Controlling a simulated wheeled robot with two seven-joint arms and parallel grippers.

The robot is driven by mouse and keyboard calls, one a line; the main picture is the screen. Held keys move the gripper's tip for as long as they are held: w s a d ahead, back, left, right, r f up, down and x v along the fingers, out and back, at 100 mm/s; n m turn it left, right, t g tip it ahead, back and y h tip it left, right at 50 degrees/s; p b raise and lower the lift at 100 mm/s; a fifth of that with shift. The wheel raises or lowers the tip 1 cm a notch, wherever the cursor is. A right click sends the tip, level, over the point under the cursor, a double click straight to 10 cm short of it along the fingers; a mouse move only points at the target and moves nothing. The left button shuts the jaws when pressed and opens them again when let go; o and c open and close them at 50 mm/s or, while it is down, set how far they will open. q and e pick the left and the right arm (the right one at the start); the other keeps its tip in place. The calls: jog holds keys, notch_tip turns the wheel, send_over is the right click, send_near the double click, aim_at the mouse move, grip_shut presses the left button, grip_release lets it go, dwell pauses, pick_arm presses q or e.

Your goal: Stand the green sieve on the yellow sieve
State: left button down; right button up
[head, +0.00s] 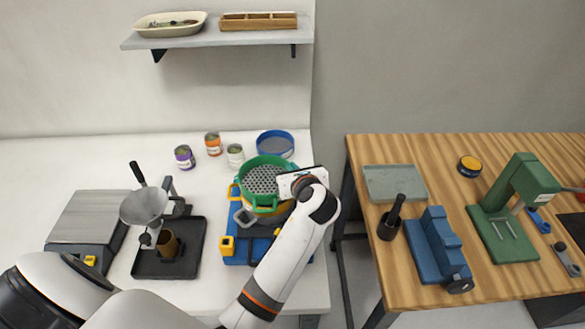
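The green sieve (264,178), a round pan with a perforated grey mesh and green lugs, is over the blue-and-yellow base in the middle of the white table. The yellow sieve (273,218) shows as a yellow band directly below it, mostly hidden by the green one and by my arm. I cannot tell whether the two touch.
The blue base (238,253) has yellow corner blocks. A blue round pan (275,144) and several small cans (213,144) stand behind. A black tray (192,262) with a funnel stand is at left, beside a grey scale (90,218). A gap separates the wooden table (440,290).

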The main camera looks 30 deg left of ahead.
pick_arm(q)
jog(key=shift+f, duration=0.55)
jog(key=c, duration=1.6)
grip_release()
